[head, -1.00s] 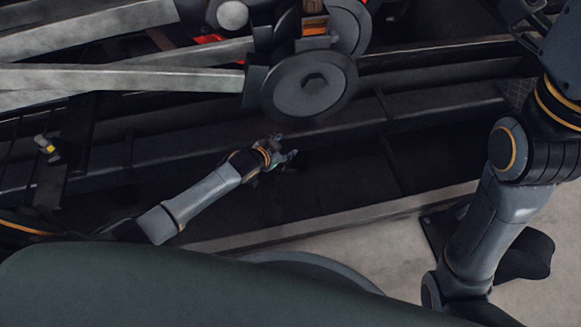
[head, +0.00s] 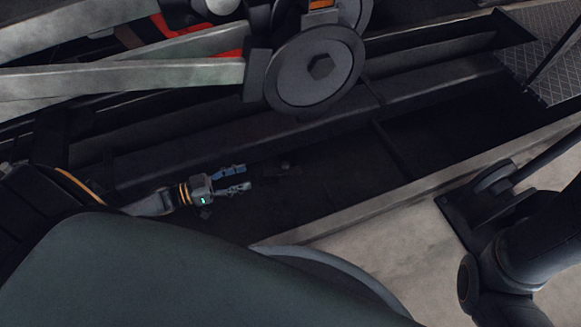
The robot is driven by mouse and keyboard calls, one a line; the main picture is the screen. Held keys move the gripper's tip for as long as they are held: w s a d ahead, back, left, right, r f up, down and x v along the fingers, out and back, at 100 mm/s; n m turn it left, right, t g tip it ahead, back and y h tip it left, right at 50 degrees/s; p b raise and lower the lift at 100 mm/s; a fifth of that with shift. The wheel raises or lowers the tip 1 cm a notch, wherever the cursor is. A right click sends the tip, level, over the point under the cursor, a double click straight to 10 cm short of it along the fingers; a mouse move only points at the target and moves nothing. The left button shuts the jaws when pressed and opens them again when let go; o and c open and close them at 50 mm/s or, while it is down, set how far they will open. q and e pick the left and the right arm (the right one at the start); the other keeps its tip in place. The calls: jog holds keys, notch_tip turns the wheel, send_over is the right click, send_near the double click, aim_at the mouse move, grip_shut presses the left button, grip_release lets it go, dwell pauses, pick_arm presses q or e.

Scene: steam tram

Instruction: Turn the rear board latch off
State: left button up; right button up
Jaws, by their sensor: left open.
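My left gripper (head: 248,178) is in the lower left middle of the head view, pointing right over a dark board. Its two fingers are apart, with nothing between them. A small dark fitting (head: 287,168) sits on the dark surface a little to the right of the fingertips, apart from them. It may be the rear board latch, but it is too dark to tell its shape or position. My right gripper is not in view; only part of my right arm shows at the lower right.
A large grey wheel-like disc (head: 314,70) with a hex centre and long grey rods (head: 130,76) lie above the gripper. A dark beam (head: 240,135) runs between them and the gripper. A pale edge strip (head: 400,200) borders the dark recess. A textured step plate (head: 550,50) is at upper right.

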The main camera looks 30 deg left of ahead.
aim_at(281, 170)
pick_arm(q)
jog(key=b+x, duration=0.2)
jog(key=x, duration=0.4)
jog(key=b+x, duration=0.2)
jog(key=x, duration=0.4)
jog(key=shift+s+d+b, duration=0.15)
jog(key=shift+d+b, duration=0.2)
jog(key=shift+b, duration=0.05)
jog(key=shift+w+d+r+h, duration=0.15)
jog(key=shift+w+d+h, duration=0.15)
jog(key=shift+w+d, duration=0.1)
grip_shut()
